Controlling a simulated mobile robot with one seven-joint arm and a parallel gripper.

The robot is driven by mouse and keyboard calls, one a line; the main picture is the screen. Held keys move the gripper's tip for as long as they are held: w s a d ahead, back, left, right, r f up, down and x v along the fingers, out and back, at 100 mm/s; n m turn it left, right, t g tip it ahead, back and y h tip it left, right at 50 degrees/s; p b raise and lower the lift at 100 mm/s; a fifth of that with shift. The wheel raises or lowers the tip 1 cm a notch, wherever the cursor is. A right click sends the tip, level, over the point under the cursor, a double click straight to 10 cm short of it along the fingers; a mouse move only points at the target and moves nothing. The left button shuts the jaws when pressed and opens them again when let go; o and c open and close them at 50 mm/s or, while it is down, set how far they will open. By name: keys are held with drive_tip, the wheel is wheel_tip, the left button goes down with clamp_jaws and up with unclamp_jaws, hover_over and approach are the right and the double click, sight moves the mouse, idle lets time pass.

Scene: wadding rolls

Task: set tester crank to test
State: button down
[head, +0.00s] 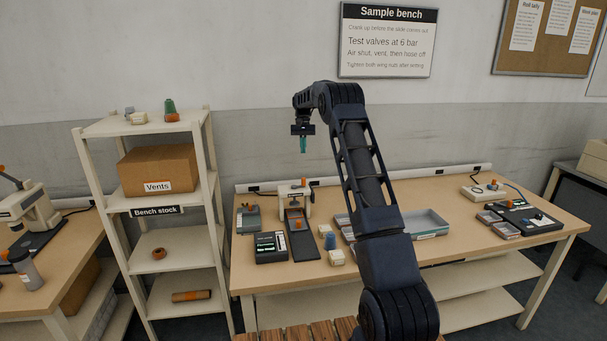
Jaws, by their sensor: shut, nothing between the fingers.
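A small cream tester (295,200) stands on the middle bench, with a dark slide or base plate (299,238) running out in front of it. A small orange part shows near its top, which looks like the crank (304,182); its setting is too small to read. My gripper (303,151) points down with teal fingers, shut and empty. In the picture it is just above the tester, apart from it; its exact distance in depth cannot be told.
A dark box with a display (271,247) and a grey device (248,218) stand left of the slide. A shelf rack (205,150) stands left of the bench.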

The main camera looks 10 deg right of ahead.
drive_tip(key=shift+f, duration=0.15)
approach(298, 187)
drive_tip(key=w+d+f, duration=0.3)
drive_tip(key=f, duration=0.1)
drive_tip(key=shift+s+d+f, duration=0.1)
drive_tip(key=shift+s+f, duration=0.1)
drive_tip(key=shift+s, duration=0.65)
drive_tip(key=shift+s+d+m, duration=0.1)
drive_tip(key=shift+s+m, duration=0.35)
drive_tip(key=shift+m, duration=0.45)
